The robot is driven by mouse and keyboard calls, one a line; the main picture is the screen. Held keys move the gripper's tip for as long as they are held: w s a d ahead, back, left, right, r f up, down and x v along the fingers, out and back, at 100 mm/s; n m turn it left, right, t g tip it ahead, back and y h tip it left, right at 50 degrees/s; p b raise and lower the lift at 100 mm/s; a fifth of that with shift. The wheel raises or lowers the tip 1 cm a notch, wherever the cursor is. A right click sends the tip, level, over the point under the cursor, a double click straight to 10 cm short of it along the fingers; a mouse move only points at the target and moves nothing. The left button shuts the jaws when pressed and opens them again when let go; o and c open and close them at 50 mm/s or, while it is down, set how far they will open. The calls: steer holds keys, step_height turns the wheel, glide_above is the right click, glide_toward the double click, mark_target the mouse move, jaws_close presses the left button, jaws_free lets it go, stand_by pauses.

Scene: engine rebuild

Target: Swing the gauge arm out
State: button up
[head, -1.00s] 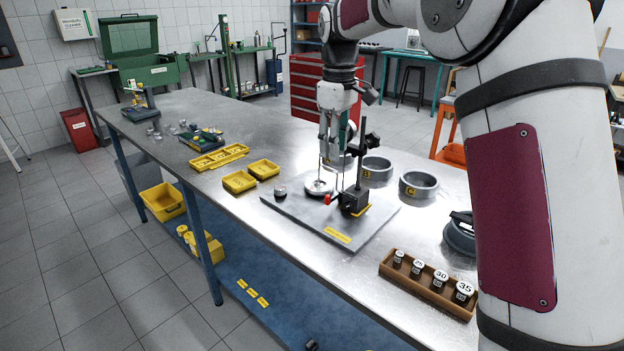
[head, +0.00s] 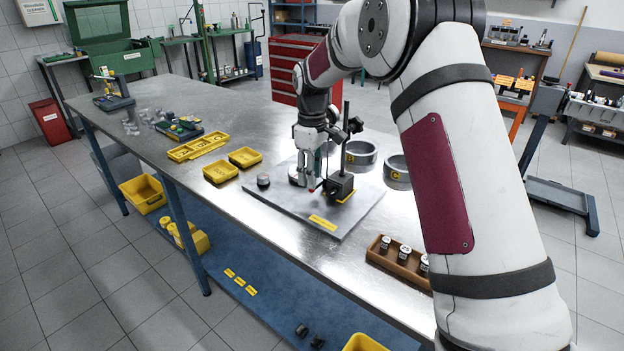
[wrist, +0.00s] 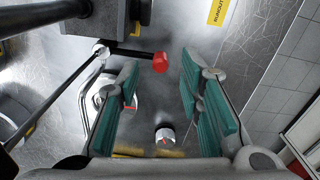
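The gauge stand has a black block base (head: 340,187) with an upright post, on a grey plate (head: 284,207) on the bench. A thin dark arm with a red tip (wrist: 160,62) reaches from the stand in the wrist view; the tip also shows in the head view (head: 311,190). My gripper (wrist: 160,68) is open, its teal pads apart on either side of the red tip.
A small metal cylinder (head: 263,180) stands on the plate's left part. Two grey rings (head: 360,155) (head: 397,172) stand behind the stand. Yellow trays (head: 220,172) lie to the left. A wooden rack (head: 400,264) of labelled cylinders is at the front right.

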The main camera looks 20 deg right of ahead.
steer(key=shift+f, duration=1.05)
jaws_close()
